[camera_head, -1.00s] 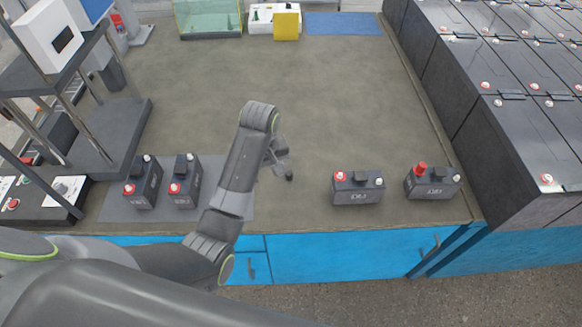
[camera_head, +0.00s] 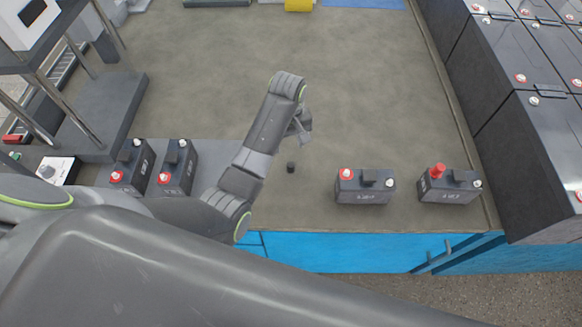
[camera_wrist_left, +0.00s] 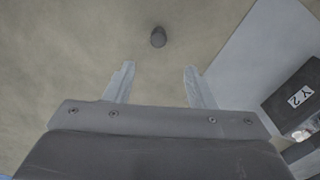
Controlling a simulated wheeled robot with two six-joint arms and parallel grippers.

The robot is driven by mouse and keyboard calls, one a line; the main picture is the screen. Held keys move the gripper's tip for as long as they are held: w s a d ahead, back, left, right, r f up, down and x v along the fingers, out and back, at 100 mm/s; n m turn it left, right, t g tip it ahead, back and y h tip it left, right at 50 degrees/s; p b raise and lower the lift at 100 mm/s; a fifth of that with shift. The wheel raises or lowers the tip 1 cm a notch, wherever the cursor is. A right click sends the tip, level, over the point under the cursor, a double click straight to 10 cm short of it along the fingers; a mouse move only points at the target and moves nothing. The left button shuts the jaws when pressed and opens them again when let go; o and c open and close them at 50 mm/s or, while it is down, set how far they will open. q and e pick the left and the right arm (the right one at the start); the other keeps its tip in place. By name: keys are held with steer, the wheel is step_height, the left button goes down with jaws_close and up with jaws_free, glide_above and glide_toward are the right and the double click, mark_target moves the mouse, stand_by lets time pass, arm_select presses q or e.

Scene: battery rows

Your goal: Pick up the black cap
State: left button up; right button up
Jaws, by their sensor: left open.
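The black cap (camera_head: 291,167) is a small dark cylinder on the brown table top (camera_head: 330,100), left of a dark battery (camera_head: 365,186). It also shows in the left wrist view (camera_wrist_left: 158,37), ahead of the fingertips and roughly centred between them. My left gripper (camera_head: 303,125) is above the table, on the far side of the cap in the head view and apart from it. In the left wrist view its two fingers (camera_wrist_left: 159,69) are spread with nothing between them. My right gripper is not in view.
Another battery (camera_head: 449,185) with a raised red cap stands at the right. Large dark battery blocks (camera_head: 535,150) line the right edge. The table middle is clear.

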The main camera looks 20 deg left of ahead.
arm_select(q)
glide_above(290, 164)
steer(key=f, duration=0.4)
steer(key=shift+w+a+f, duration=0.25)
steer(key=shift+a, duration=0.05)
steer(key=f, duration=0.4)
steer(key=shift+s+d+f+p, duration=0.25)
steer(key=shift+d+p, duration=0.05)
steer(key=shift+d, duration=0.05)
steer(key=shift+f, duration=0.45)
steer(key=c, duration=1)
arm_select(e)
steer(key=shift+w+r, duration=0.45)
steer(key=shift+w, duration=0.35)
